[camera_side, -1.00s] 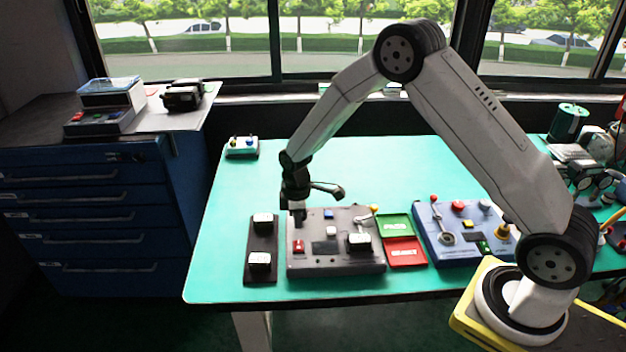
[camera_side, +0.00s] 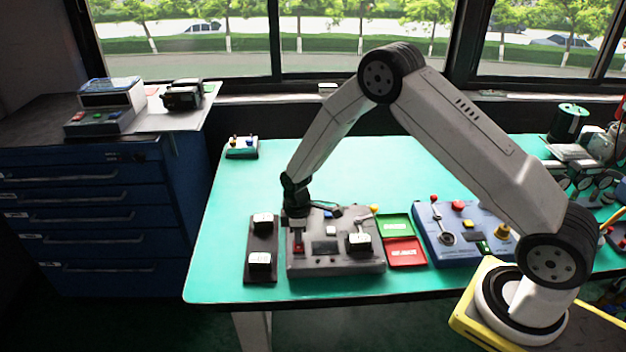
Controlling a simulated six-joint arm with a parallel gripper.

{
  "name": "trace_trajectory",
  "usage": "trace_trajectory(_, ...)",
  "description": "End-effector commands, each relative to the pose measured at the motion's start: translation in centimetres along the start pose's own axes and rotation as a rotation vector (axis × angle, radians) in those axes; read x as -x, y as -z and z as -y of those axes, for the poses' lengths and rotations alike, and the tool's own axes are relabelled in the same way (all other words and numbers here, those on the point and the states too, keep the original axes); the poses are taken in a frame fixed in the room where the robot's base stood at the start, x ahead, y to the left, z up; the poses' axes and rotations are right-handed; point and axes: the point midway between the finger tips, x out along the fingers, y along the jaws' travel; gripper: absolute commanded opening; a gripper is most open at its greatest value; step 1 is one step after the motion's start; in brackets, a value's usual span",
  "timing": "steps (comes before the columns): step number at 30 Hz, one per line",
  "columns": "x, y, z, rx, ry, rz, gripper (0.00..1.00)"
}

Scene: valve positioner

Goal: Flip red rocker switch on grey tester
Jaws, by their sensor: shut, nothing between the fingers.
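The grey tester (camera_side: 335,263) lies on the green-topped table, left of the middle. Its red rocker switch (camera_side: 298,250) is at the tester's left side, and only part of it shows beneath my fingers. My gripper (camera_side: 298,241) points straight down over the switch, with its fingers shut and holding nothing. The fingertips are at or just above the switch. I cannot tell whether they touch it, nor which way the rocker is tilted.
A black strip with white-topped blocks (camera_side: 262,248) stands left of the tester. Green (camera_side: 395,227) and red trays (camera_side: 404,253) lie to its right, then a blue control box (camera_side: 463,236). A small box (camera_side: 241,148) sits at the back left. The table behind the tester is clear.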

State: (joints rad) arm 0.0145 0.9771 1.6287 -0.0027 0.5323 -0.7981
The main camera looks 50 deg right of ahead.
Motion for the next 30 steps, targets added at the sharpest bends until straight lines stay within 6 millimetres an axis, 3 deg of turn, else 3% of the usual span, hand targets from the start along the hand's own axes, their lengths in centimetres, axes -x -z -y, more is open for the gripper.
trace_trajectory(30,0.3,0.0,1.5,0.000,0.001,0.001,0.00)
